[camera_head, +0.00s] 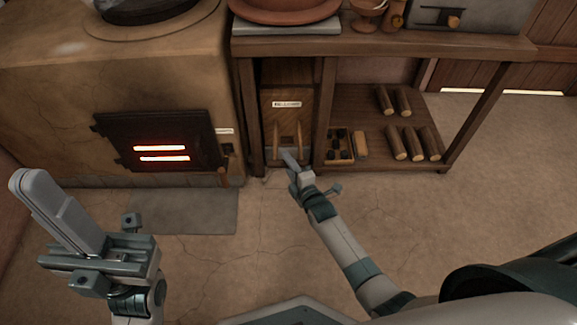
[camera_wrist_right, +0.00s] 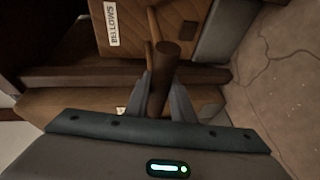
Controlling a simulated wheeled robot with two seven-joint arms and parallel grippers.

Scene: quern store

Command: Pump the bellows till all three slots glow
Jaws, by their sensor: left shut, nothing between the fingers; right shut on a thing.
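The stove's dark firebox door (camera_head: 197,140) is at the left in the head view. Two of its slots (camera_head: 161,148) glow bright orange-red; I cannot make out a third glowing one. The wooden bellows (camera_head: 288,90), with a white label, stands under the bench. The label also shows on the bellows in the right wrist view (camera_wrist_right: 111,25). My right gripper (camera_head: 287,156) is shut on the bellows' dark round handle (camera_wrist_right: 166,57), which sits between its fingers. My left gripper (camera_head: 24,182) is shut and empty, raised at the lower left, apart from the stove.
The bench (camera_head: 390,44) carries a wide clay dish (camera_head: 285,10) and small cups. Its lower shelf holds several logs (camera_head: 398,143) and a divided box of dark lumps (camera_head: 339,147). A grey mat (camera_head: 190,212) lies before the stove. The floor at right is clear.

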